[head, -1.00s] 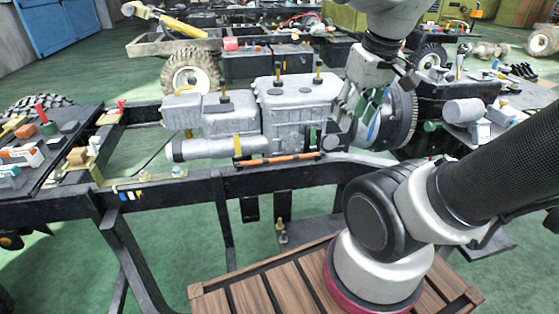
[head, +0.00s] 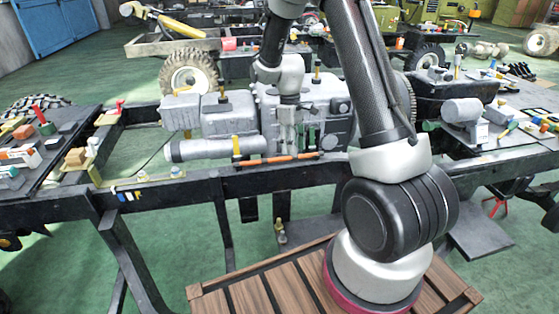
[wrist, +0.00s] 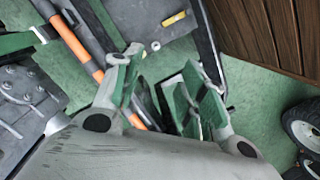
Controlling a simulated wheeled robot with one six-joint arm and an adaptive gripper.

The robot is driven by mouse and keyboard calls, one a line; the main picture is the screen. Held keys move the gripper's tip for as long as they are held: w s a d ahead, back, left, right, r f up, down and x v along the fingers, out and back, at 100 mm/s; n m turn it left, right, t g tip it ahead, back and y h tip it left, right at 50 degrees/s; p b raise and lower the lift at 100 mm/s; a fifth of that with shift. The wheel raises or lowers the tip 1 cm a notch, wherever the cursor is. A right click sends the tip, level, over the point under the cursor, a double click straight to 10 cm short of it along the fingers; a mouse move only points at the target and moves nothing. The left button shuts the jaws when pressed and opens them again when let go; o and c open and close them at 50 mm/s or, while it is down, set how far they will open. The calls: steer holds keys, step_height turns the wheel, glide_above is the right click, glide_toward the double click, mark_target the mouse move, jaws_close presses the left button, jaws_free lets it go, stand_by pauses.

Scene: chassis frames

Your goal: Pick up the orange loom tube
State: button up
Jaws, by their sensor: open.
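The orange loom tube (head: 270,159) is long and thin with dark sections. It lies along the near edge of the black frame, in front of the grey engine block. In the wrist view, the orange loom tube (wrist: 76,42) runs diagonally from the upper left and passes behind the left finger. A short orange bit shows between the fingers near their base. My gripper (head: 289,146) points down close above the tube in the head view. In the wrist view my gripper (wrist: 163,72) is open with its green-padded fingers apart and nothing held. Contact with the tube cannot be told.
The engine block (head: 230,115) stands directly behind the tube. The black frame rail (head: 230,182) runs across below it. A bench (head: 50,150) with small parts is at left, and a parts table (head: 505,145) is at right. A wooden slatted platform (head: 250,295) lies in front.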

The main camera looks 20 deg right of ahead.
mark_target(280, 159)
steer(key=w+f+n, duration=0.1)
steer(key=w+n, duration=0.1)
steer(key=w, duration=0.1)
steer(key=w+f+n+t, duration=0.1)
steer(key=w+n, duration=0.1)
steer(key=w, duration=0.1)
steer(key=w+f+n+t, duration=0.1)
steer(key=w+n, duration=0.1)
steer(key=w, duration=0.2)
steer(key=shift+w+a+f+n, duration=0.1)
steer(key=shift+f+n, duration=0.2)
steer(key=shift+w+n, duration=0.25)
steer(key=shift+n, duration=0.65)
steer(key=shift+f, duration=0.25)
step_height(280, 159, down, 7)
steer(key=shift+f, duration=0.2)
jaws_close()
